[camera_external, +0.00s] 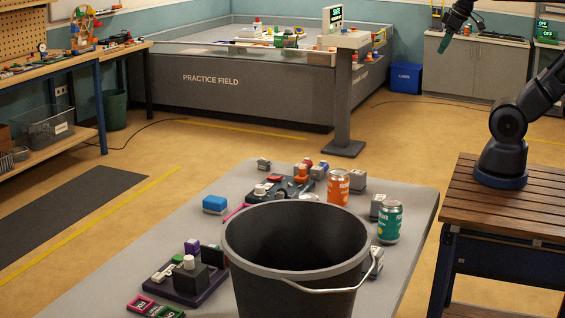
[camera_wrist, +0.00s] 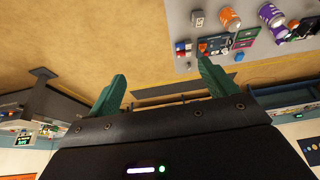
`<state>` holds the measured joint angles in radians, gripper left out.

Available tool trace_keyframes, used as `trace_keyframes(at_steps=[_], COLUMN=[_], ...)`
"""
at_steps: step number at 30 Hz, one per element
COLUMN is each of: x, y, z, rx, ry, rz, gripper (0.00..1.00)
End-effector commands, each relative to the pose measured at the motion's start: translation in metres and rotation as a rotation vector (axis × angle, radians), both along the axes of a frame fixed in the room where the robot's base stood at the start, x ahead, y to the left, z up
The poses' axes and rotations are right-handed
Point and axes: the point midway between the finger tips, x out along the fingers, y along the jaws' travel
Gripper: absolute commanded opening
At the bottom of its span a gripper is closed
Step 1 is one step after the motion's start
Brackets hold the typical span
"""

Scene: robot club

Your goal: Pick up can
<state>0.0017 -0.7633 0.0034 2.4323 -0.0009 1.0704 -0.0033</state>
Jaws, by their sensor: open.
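Two cans stand upright on the grey table: an orange can (camera_external: 338,187) near its far part and a green can (camera_external: 389,222) near its right edge. In the wrist view an orange can (camera_wrist: 230,18) shows at the top right, with a purple can-like object (camera_wrist: 270,14) beside it. My gripper (camera_external: 444,44) is high at the upper right of the external view, well away from the cans. In the wrist view my gripper (camera_wrist: 160,88) has its green fingers wide apart with nothing between them.
A large black bucket (camera_external: 297,285) stands at the table's front and hides part of the surface. A blue box (camera_external: 215,204), small grey blocks and electronic parts lie around on the grey table (camera_external: 402,262). A slatted wooden table (camera_external: 500,211) is at the right.

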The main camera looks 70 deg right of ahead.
Motion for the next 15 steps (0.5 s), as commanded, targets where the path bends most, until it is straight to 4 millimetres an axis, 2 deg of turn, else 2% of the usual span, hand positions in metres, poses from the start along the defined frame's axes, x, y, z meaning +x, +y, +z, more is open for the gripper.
trace_keyframes(at_steps=[8, 15], x=[0.008, 0.021], y=[0.011, 0.027], z=[-0.013, -0.023], rx=[-0.142, -0.346], ry=[0.086, 0.188], rz=[0.173, 0.415], gripper=[0.85, 0.85])
